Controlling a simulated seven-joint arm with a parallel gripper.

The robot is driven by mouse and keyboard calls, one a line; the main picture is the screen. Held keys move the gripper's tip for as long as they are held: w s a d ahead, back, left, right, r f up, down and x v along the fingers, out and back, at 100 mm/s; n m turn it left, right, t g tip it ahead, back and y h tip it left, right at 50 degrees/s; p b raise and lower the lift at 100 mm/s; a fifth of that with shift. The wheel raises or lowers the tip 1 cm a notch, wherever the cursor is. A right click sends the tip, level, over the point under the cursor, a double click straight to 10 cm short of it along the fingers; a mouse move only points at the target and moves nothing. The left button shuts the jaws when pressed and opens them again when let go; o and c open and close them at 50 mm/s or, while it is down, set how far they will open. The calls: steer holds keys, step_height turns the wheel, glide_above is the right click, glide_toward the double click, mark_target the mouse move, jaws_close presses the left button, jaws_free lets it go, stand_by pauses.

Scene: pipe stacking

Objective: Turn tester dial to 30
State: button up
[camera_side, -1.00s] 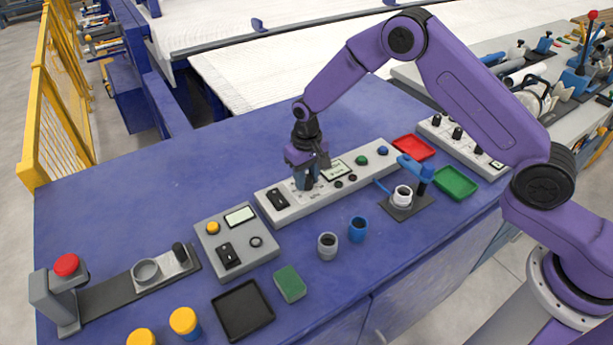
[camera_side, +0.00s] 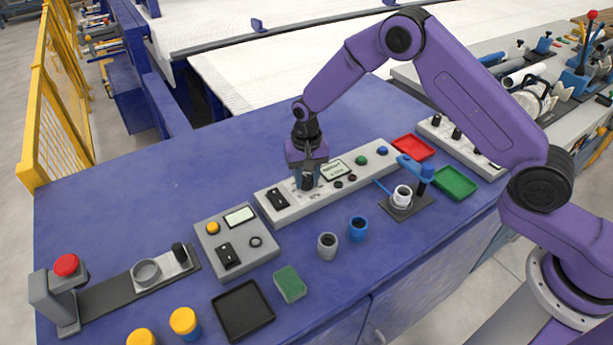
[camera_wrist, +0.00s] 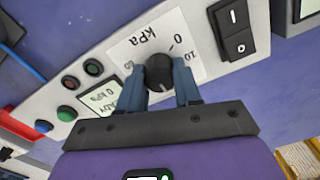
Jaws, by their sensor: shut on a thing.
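The tester is a long light-grey panel (camera_side: 326,186) on the blue table. Its black dial (camera_wrist: 159,72) sits on a white scale marked kPa, with a 0 and a 10 readable in the wrist view. My gripper (camera_wrist: 160,84) has its two blue-grey fingers on either side of the dial and is shut on it. In the side view my gripper (camera_side: 307,178) points down at the panel and mostly hides the dial. The tester's small screen (camera_side: 335,170) is right of the gripper; it also shows in the wrist view (camera_wrist: 101,97). The pointer's exact reading is unclear.
A black rocker switch (camera_wrist: 232,30) is close beside the dial. Green, red and blue buttons (camera_side: 361,160) line the panel. A clamp stand with a white fitting (camera_side: 402,196), grey (camera_side: 327,246) and blue (camera_side: 358,229) pipe pieces stand in front. The table's left rear is clear.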

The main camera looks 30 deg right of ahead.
mark_target(308, 179)
steer(key=o, duration=1)
steer(key=shift+o, duration=0.2)
step_height(308, 179, up, 18)
steer(key=shift+f, duration=0.25)
steer(key=s+d+r+n, duration=0.15)
steer(key=s+n, duration=0.25)
steer(key=s, duration=0.5)
steer(key=s+r+n, duration=0.3)
steer(key=s+n, duration=0.1)
steer(key=s, duration=0.4)
steer(key=s+d+f+n, duration=0.1)
steer(key=s+d+n, duration=0.3)
steer(key=s, duration=0.6)
steer(key=s+d+f+n, duration=0.1)
steer(key=s+d+n, duration=0.3)
steer(key=s+d, duration=0.3)
steer(key=s, duration=0.3)
steer(key=shift+s, duration=0.4)
